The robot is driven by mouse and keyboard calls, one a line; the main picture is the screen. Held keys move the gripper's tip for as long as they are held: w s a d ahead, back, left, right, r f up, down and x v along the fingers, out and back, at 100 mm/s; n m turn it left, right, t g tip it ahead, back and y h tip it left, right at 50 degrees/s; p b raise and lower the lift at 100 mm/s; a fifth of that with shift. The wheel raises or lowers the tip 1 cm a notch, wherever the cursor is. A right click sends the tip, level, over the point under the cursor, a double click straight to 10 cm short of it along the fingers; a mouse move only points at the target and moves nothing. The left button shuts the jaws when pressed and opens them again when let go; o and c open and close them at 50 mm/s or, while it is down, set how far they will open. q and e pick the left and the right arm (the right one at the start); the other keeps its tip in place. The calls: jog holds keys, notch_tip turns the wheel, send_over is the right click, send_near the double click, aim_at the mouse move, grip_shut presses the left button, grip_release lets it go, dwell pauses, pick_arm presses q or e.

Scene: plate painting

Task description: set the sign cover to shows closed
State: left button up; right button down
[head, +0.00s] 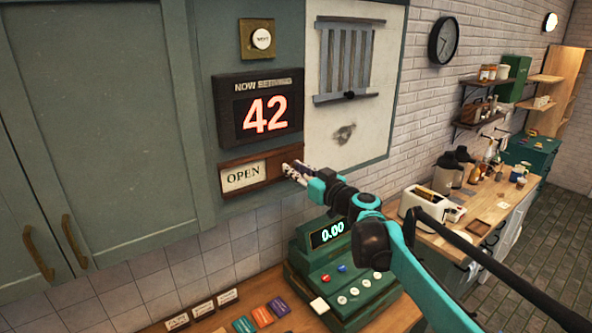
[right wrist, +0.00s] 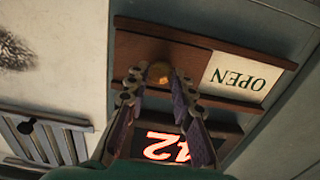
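The sign (head: 225,187) is a brown wooden frame on the green wall panel, with a pale plate (head: 243,175) reading OPEN in its left half. A brown wooden cover (right wrist: 200,58) with a round brass knob (right wrist: 158,73) fills the other half, so what lies under it is hidden. My right gripper (head: 290,168) is at the cover's right part in the head view and hides the knob there. In the right wrist view my right gripper (right wrist: 157,84) is open, its fingers apart on either side of the knob. Contact with the knob cannot be told. My left gripper is not in view.
A NOW SERVING display (head: 258,107) showing 42 hangs just above the sign, under a button (head: 261,39). A white board with a slatted rack (head: 344,60) is to the right. A green cash register (head: 345,290) stands below my right arm. Cupboard doors (head: 100,130) fill the left.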

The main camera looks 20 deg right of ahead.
jog(key=s+a, duration=0.1)
jog(key=a, duration=0.3)
jog(key=s+a, duration=0.2)
jog(key=a, duration=0.2)
jog(key=s+a, duration=0.1)
jog(key=a, duration=0.3)
jog(key=shift+s, duration=0.15)
jog(key=shift+a, duration=0.15)
jog(key=c, duration=1.5)
grip_release()
jog(key=shift+c, duration=0.2)
jog(key=shift+o, duration=1.1)
jog(key=shift+s, duration=0.1)
jog(key=shift+a, duration=0.15)
